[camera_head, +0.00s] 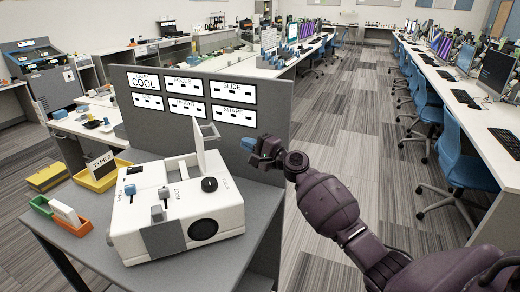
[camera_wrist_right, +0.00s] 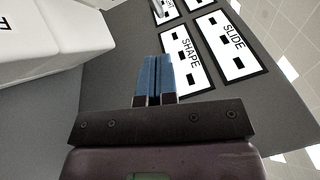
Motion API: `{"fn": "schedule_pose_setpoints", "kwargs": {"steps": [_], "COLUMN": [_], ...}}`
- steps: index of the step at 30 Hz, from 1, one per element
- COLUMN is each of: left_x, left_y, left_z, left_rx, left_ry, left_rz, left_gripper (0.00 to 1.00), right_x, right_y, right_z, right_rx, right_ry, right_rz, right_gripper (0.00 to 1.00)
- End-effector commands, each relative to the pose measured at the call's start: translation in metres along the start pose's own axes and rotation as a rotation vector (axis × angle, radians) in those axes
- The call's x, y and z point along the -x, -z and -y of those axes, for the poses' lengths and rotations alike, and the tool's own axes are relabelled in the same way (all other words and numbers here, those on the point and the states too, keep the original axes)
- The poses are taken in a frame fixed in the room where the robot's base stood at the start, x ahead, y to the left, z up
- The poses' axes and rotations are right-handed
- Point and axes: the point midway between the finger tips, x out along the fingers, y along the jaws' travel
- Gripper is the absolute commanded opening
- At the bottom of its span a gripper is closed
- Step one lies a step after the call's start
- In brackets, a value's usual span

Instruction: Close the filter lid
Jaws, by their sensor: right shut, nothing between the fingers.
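A white projector-like device (camera_head: 150,215) stands on the grey table, with knobs and a round dark lens on its front. A thin white flap (camera_head: 199,148), which looks like the filter lid, stands upright from its top beside an opening. My right gripper (camera_head: 247,143) is to the right of the flap, apart from it, with its blue fingers shut and empty. In the right wrist view the shut fingers (camera_wrist_right: 154,75) point toward the grey panel, and part of a white body (camera_wrist_right: 50,45) shows at left. My left gripper is not in view.
A grey upright panel (camera_head: 275,125) with labelled white plates stands behind the device. A yellow tray (camera_head: 98,178) with a "TYPE 2" card and orange and green bins (camera_head: 68,222) sit at left. Open floor lies to the right.

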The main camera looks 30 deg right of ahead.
Motion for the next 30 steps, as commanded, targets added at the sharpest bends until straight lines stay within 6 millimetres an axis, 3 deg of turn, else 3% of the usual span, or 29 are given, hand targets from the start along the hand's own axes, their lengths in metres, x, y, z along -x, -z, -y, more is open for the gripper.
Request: {"fn": "schedule_pose_setpoints", "kwargs": {"steps": [4, 12, 30], "left_x": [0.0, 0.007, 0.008], "left_y": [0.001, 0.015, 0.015], "left_z": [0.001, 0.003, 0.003], "left_rx": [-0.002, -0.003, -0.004], "left_ry": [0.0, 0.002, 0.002], "left_rz": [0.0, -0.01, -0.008], "left_gripper": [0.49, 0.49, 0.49], "right_x": [-0.027, -0.047, -0.052], "right_y": [-0.001, -0.025, -0.028], "right_z": [0.0, 0.001, 0.0], "right_rx": [-0.001, 0.0, 0.006], "right_ry": [0.0, 0.0, -0.004], "right_rz": [0.001, 0.001, 0.0], "right_gripper": [0.0, 0.0, 0.0]}}
